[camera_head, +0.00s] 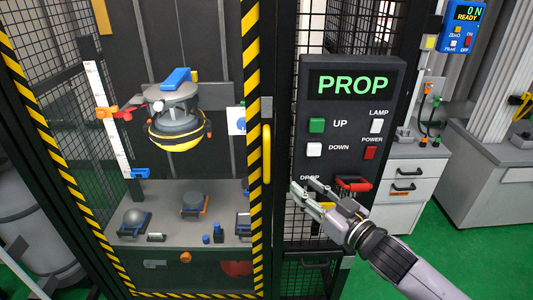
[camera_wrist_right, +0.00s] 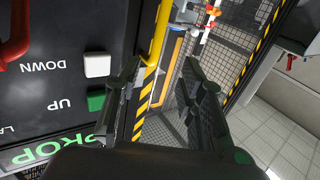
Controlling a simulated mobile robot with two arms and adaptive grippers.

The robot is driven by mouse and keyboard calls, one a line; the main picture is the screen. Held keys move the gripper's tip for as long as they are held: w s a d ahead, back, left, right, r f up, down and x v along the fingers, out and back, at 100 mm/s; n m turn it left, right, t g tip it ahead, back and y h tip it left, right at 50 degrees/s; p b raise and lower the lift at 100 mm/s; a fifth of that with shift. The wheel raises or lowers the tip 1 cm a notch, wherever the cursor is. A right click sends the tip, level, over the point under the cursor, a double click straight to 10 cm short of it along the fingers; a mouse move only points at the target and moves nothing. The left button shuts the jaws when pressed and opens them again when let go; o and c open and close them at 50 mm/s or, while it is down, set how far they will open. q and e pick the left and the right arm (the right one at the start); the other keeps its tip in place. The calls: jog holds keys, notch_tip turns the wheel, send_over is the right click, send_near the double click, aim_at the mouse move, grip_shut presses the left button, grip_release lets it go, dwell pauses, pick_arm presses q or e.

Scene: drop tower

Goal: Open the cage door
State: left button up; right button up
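The cage door (camera_head: 253,90) has a black frame with yellow-and-black striped edges and appears shut. Its upright yellow handle (camera_head: 266,153) is on the right edge, beside the control panel. My right gripper (camera_head: 305,190) is in front of the lower panel, to the right of and lower than the handle in the head view. In the right wrist view my right gripper (camera_wrist_right: 160,68) has its two fingers spread with nothing held. The yellow handle (camera_wrist_right: 158,40) shows ahead between the fingertips, apart from them as far as I can tell. My left gripper is not in view.
The black PROP panel (camera_head: 349,105) with buttons and a red handle (camera_head: 353,184) stands right of the door, close to my gripper. Behind the door hangs a round device (camera_head: 178,125) above a grey shelf (camera_head: 175,184). Green floor lies at right.

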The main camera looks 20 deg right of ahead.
aim_at(269, 158)
jog(key=p+x, duration=0.3)
jog(key=x, duration=1.4)
jog(key=shift+d+f+p, duration=0.15)
jog(key=shift+p, duration=0.15)
grip_shut()
